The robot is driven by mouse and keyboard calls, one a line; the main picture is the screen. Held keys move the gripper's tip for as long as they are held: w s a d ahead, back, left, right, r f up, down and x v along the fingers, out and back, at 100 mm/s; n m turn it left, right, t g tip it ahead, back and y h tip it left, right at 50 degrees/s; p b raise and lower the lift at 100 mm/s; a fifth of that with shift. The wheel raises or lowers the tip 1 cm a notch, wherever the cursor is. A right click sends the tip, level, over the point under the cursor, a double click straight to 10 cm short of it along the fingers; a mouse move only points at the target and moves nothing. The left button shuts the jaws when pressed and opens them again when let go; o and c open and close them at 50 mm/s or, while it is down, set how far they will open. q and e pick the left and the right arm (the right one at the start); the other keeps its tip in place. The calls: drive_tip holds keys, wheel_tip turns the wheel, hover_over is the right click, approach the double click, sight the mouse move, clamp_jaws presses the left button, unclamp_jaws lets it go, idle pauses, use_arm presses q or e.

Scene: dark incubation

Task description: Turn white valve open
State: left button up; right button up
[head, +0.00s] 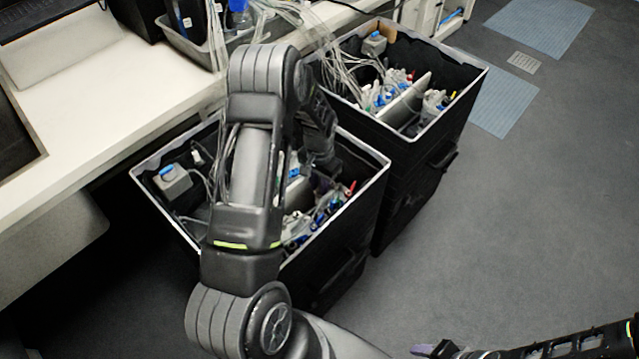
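My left arm reaches up through the middle of the head view and bends down over the near black bin (372,205). My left gripper (322,165) points down into this bin, partly hidden behind my own arm. Its fingertips are not clear, so I cannot tell whether it is open or shut. In the near bin are tubing and small blue, white and red fittings (325,212). I cannot pick out a white valve for certain among them. Part of my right gripper (432,350) shows at the bottom edge, over the floor and away from the bins. Its opening cannot be made out.
A second black bin (470,90) with similar tubing and fittings stands behind and to the right. A white bench (110,110) runs along the left, with a grey tray (190,42) at its back.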

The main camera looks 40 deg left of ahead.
use_arm(q)
drive_tip(key=shift+c, duration=0.2)
clamp_jaws()
drive_tip(key=shift+n+b, duration=0.3)
drive_tip(key=n+b, duration=0.2)
drive_tip(key=n, duration=0.1)
drive_tip(key=shift+f, duration=0.1)
drive_tip(key=n+b, duration=0.1)
drive_tip(key=n, duration=0.2)
drive_tip(key=shift+n, duration=0.4)
drive_tip(key=n, duration=0.4)
drive_tip(key=shift+n+b, duration=0.3)
drive_tip(key=shift+b, duration=0.1)
drive_tip(key=n, duration=0.6)
